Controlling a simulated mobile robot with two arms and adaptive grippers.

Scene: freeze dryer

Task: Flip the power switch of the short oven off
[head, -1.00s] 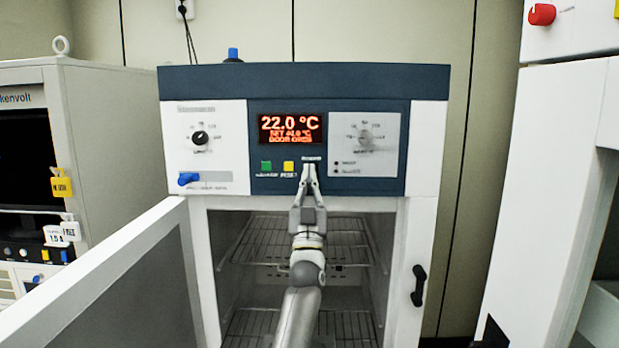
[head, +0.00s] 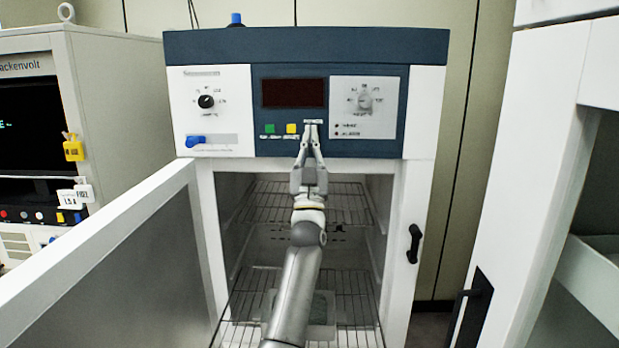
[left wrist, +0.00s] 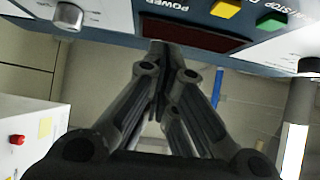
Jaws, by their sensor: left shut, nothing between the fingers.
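The short oven (head: 420,110) has a white and dark blue front panel. Its display (head: 293,93) is dark, and it also shows dark in the left wrist view (left wrist: 195,37). My left gripper (head: 312,126) is shut and empty, with its fingertips at the panel just right of the yellow button (head: 291,129). My right gripper is not in view.
The oven door (head: 130,245) stands open to the left, showing wire racks (head: 300,205) inside. A green button (head: 269,129) is left of the yellow one. A cabinet instrument (head: 110,110) stands left; a tall white unit (head: 530,150) stands close on the right.

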